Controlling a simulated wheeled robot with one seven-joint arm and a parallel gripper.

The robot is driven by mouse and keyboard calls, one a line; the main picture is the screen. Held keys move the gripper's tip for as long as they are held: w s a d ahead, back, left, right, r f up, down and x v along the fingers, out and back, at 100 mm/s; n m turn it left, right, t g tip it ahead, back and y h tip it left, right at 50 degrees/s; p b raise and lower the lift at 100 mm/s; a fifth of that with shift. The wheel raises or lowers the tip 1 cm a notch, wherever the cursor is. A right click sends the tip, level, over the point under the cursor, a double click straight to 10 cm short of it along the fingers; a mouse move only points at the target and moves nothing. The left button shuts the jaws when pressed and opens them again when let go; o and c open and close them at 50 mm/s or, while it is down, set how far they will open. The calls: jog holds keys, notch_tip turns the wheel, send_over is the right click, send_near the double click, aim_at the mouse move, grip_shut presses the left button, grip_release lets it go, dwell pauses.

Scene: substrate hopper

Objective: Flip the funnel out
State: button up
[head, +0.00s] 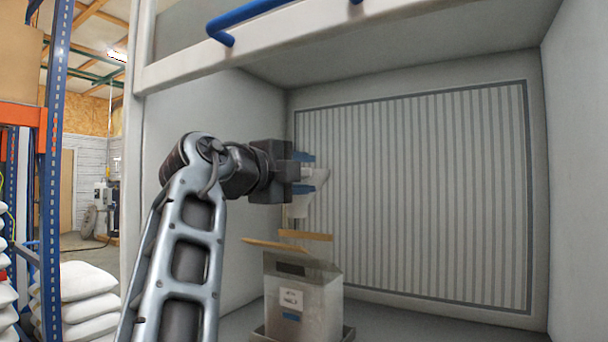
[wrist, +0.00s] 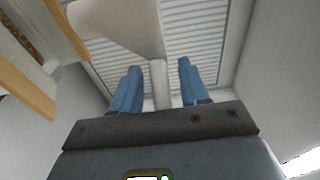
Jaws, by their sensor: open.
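A pale grey funnel (head: 317,184) shows partly behind my gripper (head: 306,173), above a bin. In the wrist view the funnel's wide part (wrist: 118,22) is at the top, and a narrow pale bar (wrist: 160,84) runs down from it between my two blue fingers. My gripper (wrist: 155,88) is open, with a gap visible on each side of the bar. Part of the funnel is hidden behind the gripper in the head view.
The labelled bin (head: 318,308), with tan flaps (head: 274,245) raised at its top, stands below my gripper. Grey side walls and a ribbed back panel (head: 420,190) enclose the space. A blue handle (head: 250,14) is on the front frame above. White sacks (head: 85,282) lie outside at left.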

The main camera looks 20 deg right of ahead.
jog(key=v, duration=0.7)
dwell(0.4)
